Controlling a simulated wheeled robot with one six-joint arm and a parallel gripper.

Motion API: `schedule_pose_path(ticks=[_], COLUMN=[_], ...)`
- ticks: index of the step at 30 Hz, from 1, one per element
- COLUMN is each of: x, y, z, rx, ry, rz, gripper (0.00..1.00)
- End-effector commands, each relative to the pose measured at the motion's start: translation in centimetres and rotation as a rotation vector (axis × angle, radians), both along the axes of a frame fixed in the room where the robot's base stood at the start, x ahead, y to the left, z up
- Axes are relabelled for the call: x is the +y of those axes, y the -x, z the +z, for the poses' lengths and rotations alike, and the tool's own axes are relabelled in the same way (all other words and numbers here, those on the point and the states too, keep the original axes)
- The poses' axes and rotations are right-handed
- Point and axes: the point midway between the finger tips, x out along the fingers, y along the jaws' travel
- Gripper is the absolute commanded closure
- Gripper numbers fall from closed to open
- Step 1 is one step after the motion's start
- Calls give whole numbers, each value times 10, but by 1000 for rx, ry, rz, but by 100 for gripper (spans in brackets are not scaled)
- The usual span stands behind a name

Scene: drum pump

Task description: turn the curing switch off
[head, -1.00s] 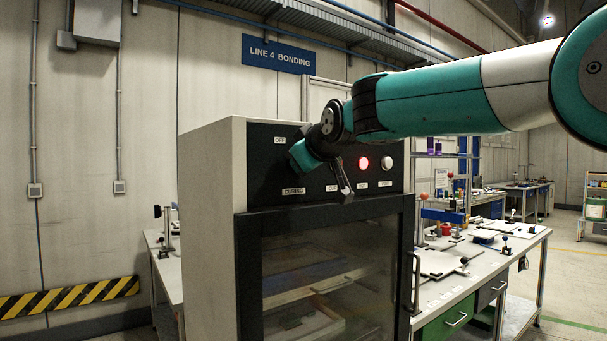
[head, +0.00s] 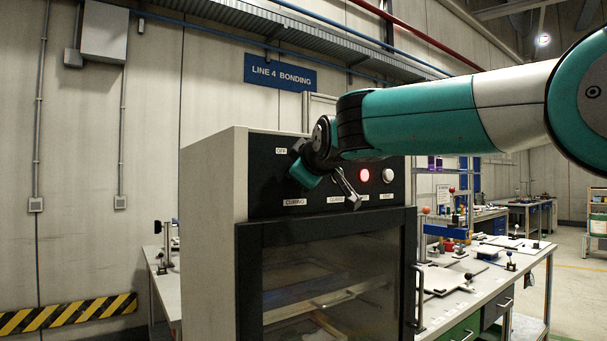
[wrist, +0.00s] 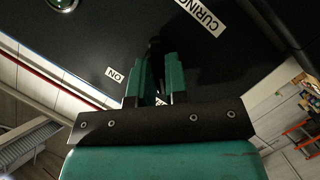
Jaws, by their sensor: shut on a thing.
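The curing switch (wrist: 154,48) is a small dark knob on the black panel of a grey oven cabinet, mostly hidden by my fingers. In the wrist view a CURING label (wrist: 201,14) is at the upper right and an ON label (wrist: 115,75) is left of the fingers. In the head view an OFF label (head: 281,151) is at the panel's upper left. My gripper (wrist: 156,66) is shut on the knob. Its teal end also shows in the head view (head: 305,174), against the panel above the CURING label. The knob's exact setting cannot be read.
A lit red lamp (head: 364,175) and a white round lamp or button (head: 388,176) are right of my gripper. The oven door (head: 330,280) below is shut, with a vertical handle (head: 417,298). A workbench (head: 475,290) with fixtures stands at the right.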

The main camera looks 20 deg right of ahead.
Motion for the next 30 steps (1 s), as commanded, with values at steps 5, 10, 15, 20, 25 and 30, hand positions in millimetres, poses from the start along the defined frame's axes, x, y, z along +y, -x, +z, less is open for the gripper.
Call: schedule_pose_path(ticks=[5, 10, 15, 20, 25, 30], x=[0, 0, 0, 0, 0, -1], y=[0, 0, 1, 14, 50, 93], z=[1, 0, 0, 3, 12, 24], rx=[-2, -1, -1, -4, -6, -6], ry=[2, 1, 0, -1, -2, -2], rz=[0, 0, 1, 2, 3, 5], gripper=[74, 61, 61, 61, 61, 61])
